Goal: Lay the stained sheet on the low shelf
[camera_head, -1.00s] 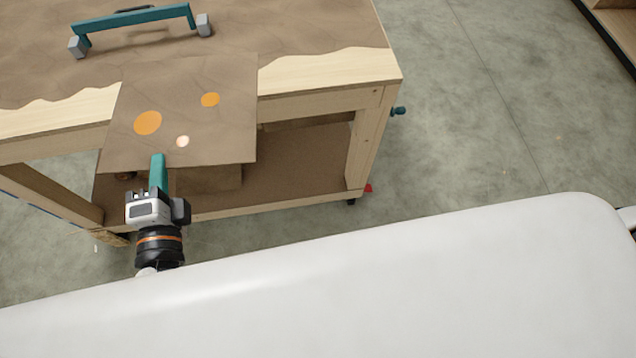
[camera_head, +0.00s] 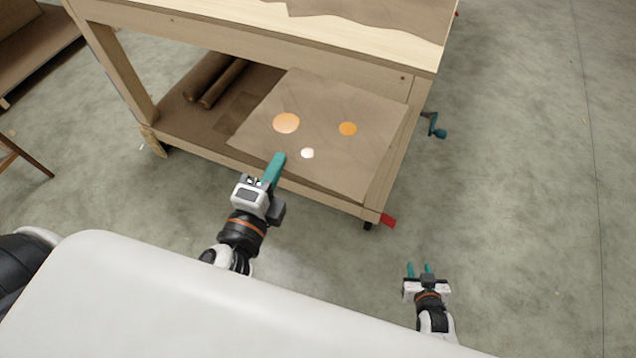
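The stained sheet (camera_head: 325,125) is brown with two orange spots and a small pale one. It is in front of the workbench, over the right part of the low shelf (camera_head: 185,122); I cannot tell whether it touches the shelf. My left gripper (camera_head: 274,168) is shut on the sheet's near edge. My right gripper (camera_head: 418,270) is open and empty, with its two teal fingers apart, over the floor in front of the bench's right end.
Brown rolls (camera_head: 222,82) lie on the left of the low shelf. The bench top (camera_head: 250,28) overhangs the shelf, with legs at both ends. A teal crank handle (camera_head: 436,127) sticks out on the right. A red wheel pedal (camera_head: 388,220) is at the near right corner. Floor is clear to the right.

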